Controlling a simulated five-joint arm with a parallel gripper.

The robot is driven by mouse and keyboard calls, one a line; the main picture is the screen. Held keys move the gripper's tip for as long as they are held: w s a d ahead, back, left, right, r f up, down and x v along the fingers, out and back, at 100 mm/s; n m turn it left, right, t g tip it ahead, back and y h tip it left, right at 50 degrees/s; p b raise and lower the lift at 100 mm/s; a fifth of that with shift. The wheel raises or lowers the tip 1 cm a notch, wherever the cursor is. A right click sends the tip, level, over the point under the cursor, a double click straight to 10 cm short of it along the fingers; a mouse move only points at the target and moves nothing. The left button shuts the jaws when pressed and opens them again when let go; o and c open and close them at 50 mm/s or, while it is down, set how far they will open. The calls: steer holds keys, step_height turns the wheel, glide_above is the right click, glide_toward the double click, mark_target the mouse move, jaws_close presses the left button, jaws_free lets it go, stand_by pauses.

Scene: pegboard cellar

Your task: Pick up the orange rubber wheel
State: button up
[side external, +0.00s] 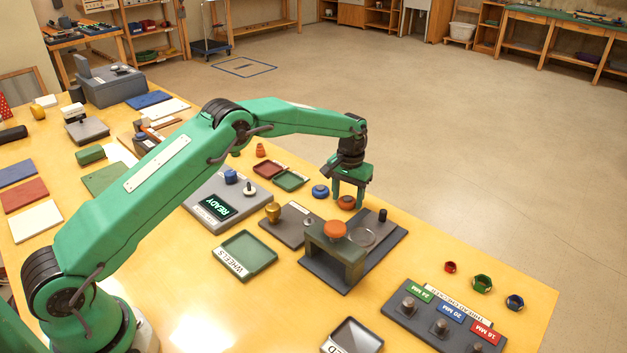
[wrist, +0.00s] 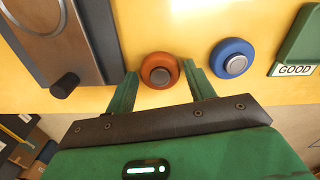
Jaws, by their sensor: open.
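The orange rubber wheel (side external: 346,202) lies flat on the yellow table, below my gripper (side external: 350,190). In the wrist view the orange wheel (wrist: 160,71), with a grey hub, shows between the tips of my two green fingers (wrist: 162,84). My gripper is open, with a finger on each side of the wheel. I cannot tell whether either finger touches it. A blue wheel (side external: 320,191) lies on the table close by, outside the fingers; it also shows in the wrist view (wrist: 232,58).
A dark fixture board (side external: 385,262) with an orange-topped block (side external: 334,231) and a black peg (side external: 382,215) stands close to my gripper. An empty green WHEELS tray (side external: 246,254) is nearer the front. Red (side external: 267,170) and green (side external: 290,181) trays lie behind.

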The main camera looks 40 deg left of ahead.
mark_target(348, 198)
steer(key=c, duration=0.7)
steer(key=shift+r, duration=0.1)
steer(key=shift+r, duration=0.5)
step_height(348, 198, up, 3)
steer(key=s+d+r, duration=0.2)
steer(key=d, duration=0.1)
steer(key=s+d+r, duration=0.2)
steer(key=d, duration=0.1)
steer(key=s+d+r, duration=0.2)
steer(key=d, duration=0.1)
steer(key=shift+s+d+r, duration=0.25)
steer(key=shift+d+r, duration=0.1)
steer(key=shift+r, duration=0.05)
